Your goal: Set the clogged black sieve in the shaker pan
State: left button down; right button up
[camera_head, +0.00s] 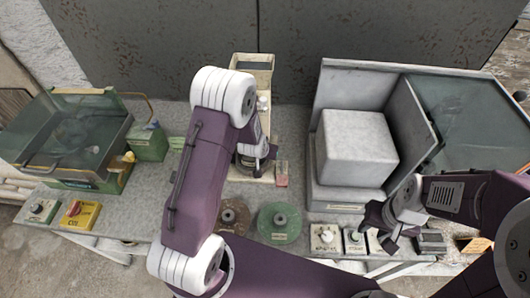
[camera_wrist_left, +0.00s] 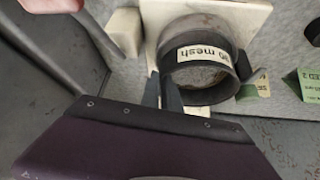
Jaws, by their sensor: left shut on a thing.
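The black sieve (camera_wrist_left: 228,85) is a short dark ring with a white "mesh" label, which reads upside down in the left wrist view; grey material shows inside it. My left gripper (camera_wrist_left: 168,92) is shut on its rim at the left side. The sieve is over or on a cream plate (camera_wrist_left: 245,14); I cannot tell whether it touches. In the head view the sieve (camera_head: 248,163) is partly hidden behind my left arm. I cannot pick out the shaker pan with certainty. My right gripper (camera_head: 384,232) has its fingers apart and is empty above the front right of the bench.
A green glass-lidded case (camera_head: 75,145) stands at the left. A large grey cabinet with a pale block (camera_head: 355,148) stands at the right. A brown disc (camera_head: 233,216) and a green disc (camera_head: 279,223) lie at the front middle. A yellow box (camera_head: 80,214) is front left.

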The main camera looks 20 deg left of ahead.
pick_arm(q)
jog(key=shift+f+b, duration=1.1)
jog(key=shift+f, duration=0.2)
jog(key=c, duration=1.5)
grip_release()
jog(key=shift+r, duration=0.1)
jog(key=shift+r+p, duration=1.75)
jog(key=shift+r, duration=0.3)
jog(key=shift+f, duration=0.1)
